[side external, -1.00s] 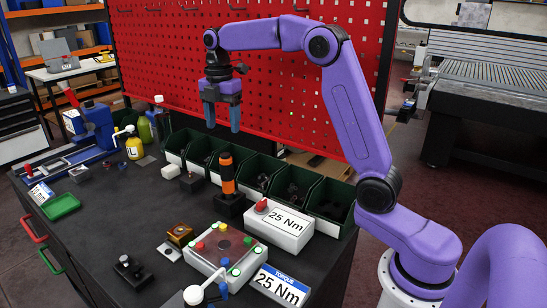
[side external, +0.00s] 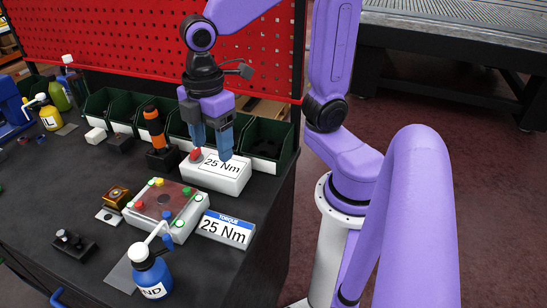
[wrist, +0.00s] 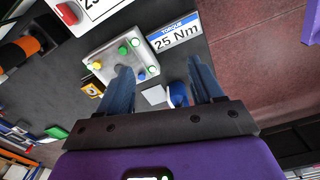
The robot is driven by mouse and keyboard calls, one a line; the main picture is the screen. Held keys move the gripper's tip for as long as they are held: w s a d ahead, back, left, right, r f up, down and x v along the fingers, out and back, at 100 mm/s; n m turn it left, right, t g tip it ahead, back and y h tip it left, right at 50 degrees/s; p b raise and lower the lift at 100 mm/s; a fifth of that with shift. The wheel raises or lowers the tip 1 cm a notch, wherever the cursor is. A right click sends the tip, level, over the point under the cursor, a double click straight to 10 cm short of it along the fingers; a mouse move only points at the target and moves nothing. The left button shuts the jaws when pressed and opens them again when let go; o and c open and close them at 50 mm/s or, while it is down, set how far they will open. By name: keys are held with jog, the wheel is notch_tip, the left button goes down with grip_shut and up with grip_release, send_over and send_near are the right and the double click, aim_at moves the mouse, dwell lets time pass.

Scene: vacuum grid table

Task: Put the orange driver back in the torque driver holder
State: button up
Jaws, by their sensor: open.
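The orange driver (side external: 153,122), with black bands, stands roughly upright on or in a black block (side external: 163,158) in front of the green bins. How deep it sits I cannot tell. In the wrist view the driver (wrist: 18,52) shows at the upper left edge. My gripper (side external: 211,150) is open and empty, pointing down over the white 25 Nm box (side external: 226,180), to the right of the driver. In the wrist view my blue fingers (wrist: 160,75) are spread wide with nothing held between them.
A white button box (side external: 150,212) and a 25 Nm torque sign (side external: 227,229) lie in front. A blue bottle (side external: 150,272) stands near the front edge. Green bins (side external: 172,122) and a red pegboard (side external: 110,42) are behind.

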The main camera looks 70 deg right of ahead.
jog(key=s+d+f+m, duration=0.1)
jog(key=s+d+f, duration=0.1)
jog(key=s, duration=0.3)
jog(key=s+d+f+m, duration=0.1)
jog(key=s+f, duration=0.1)
jog(key=s, duration=0.4)
jog(key=shift+s+d, duration=0.15)
jog(key=shift+d, duration=0.2)
dwell(0.5)
